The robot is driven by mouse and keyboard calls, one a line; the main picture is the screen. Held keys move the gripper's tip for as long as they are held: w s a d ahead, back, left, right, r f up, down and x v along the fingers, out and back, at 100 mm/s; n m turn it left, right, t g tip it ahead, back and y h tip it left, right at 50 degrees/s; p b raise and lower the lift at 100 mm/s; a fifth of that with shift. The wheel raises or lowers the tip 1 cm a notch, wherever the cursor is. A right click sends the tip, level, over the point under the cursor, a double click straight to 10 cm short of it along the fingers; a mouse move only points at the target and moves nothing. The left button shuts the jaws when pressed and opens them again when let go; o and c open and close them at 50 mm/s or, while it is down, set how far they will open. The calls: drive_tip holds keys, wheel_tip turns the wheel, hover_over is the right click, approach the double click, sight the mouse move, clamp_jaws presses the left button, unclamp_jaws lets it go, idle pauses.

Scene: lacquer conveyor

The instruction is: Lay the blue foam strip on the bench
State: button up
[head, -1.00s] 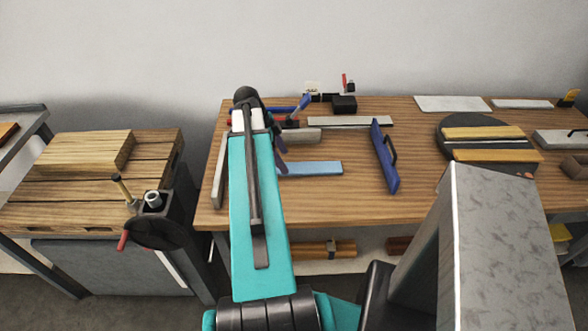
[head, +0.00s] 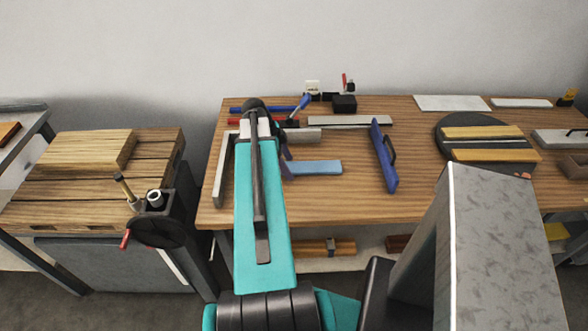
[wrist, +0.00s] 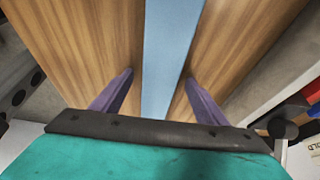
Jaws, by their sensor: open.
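The light blue foam strip (head: 316,167) lies flat on the wooden bench (head: 350,205), left of its middle. Its left end is hidden behind my arm in the head view. In the wrist view, the strip (wrist: 170,50) runs between the two purple fingers of my gripper (wrist: 158,78). My gripper is open, with one finger on each side of the strip and a gap showing on both sides. In the head view, only a purple finger of my gripper (head: 286,163) shows beside the arm, at the strip's left part.
A dark blue bar with a handle (head: 384,157) stands right of the strip. A grey metal bar (head: 222,170) lies at the bench's left edge. Blue and red tools and a black block (head: 344,103) lie behind. Bare wood shows in front of the strip.

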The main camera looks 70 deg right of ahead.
drive_tip(key=shift+c, duration=0.4)
drive_tip(key=c, duration=1.1)
drive_tip(key=shift+r, duration=0.15)
drive_tip(key=shift+r+b, duration=1.2)
drive_tip(key=shift+r, duration=3.65)
